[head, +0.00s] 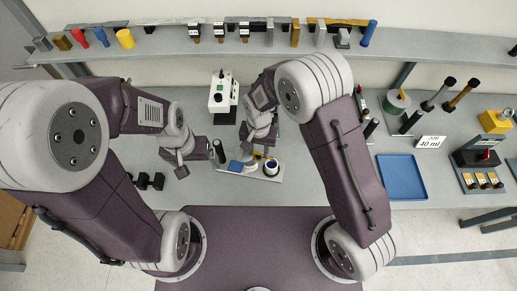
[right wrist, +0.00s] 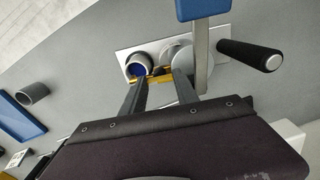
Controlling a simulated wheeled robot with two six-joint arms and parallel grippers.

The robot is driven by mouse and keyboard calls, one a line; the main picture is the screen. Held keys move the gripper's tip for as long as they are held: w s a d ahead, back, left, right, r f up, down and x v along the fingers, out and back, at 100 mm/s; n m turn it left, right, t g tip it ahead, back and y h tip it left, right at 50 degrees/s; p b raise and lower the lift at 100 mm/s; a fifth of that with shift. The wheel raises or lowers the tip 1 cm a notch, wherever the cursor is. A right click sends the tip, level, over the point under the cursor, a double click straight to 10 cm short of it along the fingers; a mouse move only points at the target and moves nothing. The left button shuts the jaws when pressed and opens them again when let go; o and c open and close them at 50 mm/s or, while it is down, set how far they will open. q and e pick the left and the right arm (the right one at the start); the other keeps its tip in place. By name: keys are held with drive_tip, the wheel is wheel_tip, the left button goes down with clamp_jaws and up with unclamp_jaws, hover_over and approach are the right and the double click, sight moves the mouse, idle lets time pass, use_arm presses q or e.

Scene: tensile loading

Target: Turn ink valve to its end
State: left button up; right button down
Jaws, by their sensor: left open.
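The white plate (head: 262,177) carries the ink fixture, with a cup of dark blue ink (head: 271,167), a yellow valve lever (head: 258,155) and a blue block (head: 236,165). The right wrist view also shows the ink cup (right wrist: 139,66), the yellow lever (right wrist: 158,73) and the blue block (right wrist: 203,8). My right gripper (right wrist: 162,80) has its fingers apart, with the tips at the yellow lever beside the cup. Whether they touch the lever is unclear. My left gripper (head: 181,168) is open and empty, left of the plate above the table.
A black-handled tool (right wrist: 250,55) stands close to the right gripper. Black dumbbell-shaped pieces (head: 150,181) lie at left, and a blue tray (head: 402,178) at right. A shelf (head: 150,42) runs along the back.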

drive_tip(key=shift+n, duration=0.7)
drive_tip(key=n, duration=0.4)
drive_tip(key=shift+a, duration=0.1)
drive_tip(key=n, duration=0.6)
drive_tip(key=shift+n, duration=0.4)
drive_tip(key=shift+r, duration=0.1)
idle(0.4)
drive_tip(key=c, duration=1.2)
unclamp_jaws()
